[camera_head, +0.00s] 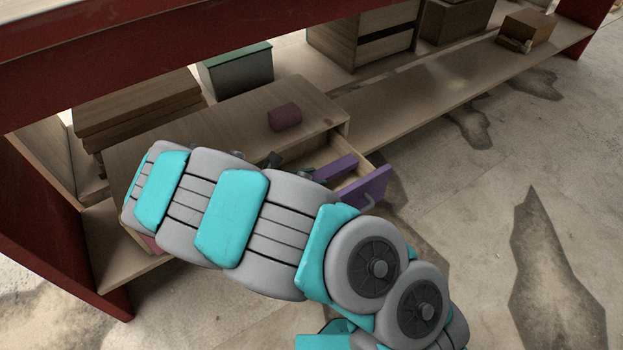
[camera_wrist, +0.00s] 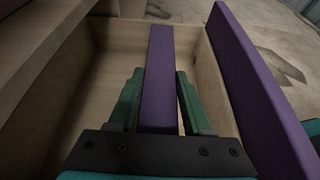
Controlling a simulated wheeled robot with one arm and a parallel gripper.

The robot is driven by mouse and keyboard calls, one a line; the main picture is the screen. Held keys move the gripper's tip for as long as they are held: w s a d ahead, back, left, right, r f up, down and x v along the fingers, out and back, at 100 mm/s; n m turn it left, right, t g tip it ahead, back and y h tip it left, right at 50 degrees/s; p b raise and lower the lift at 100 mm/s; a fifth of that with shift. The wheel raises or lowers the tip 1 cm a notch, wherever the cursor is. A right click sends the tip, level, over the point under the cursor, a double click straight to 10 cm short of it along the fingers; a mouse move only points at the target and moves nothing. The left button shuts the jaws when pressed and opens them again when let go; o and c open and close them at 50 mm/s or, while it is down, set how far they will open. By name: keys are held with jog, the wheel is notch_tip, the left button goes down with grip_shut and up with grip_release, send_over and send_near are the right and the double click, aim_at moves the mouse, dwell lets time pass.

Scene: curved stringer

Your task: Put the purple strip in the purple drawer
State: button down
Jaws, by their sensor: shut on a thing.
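The purple strip (camera_wrist: 160,50) is a long straight bar, held lengthwise between the green fingers of my gripper (camera_wrist: 159,85) in the wrist view. The gripper is shut on it. The purple drawer is pulled open, with a purple front panel (camera_wrist: 243,70) and a pale wooden inside. The strip lies over the drawer's opening, parallel to the front panel and apart from it. I cannot tell whether it touches the drawer floor. In the head view the strip (camera_head: 336,168) shows just behind the purple drawer front (camera_head: 372,190). My arm hides the gripper and part of the drawer there.
A dark pink block (camera_head: 285,116) sits on top of the wooden drawer cabinet (camera_head: 235,112). A green-topped box (camera_head: 236,70), brown boxes and a wooden chest (camera_head: 362,32) stand behind on the shelf. The stained floor (camera_head: 470,220) at right is clear.

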jog(key=shift+f, duration=0.7)
jog(key=shift+c, duration=1.7)
grip_release()
jog(key=shift+f, duration=0.1)
jog(key=shift+r, duration=0.4)
jog(key=v, duration=0.4)
jog(key=p+v, duration=0.1)
jog(key=v, duration=0.7)
jog(key=shift+r, duration=0.3)
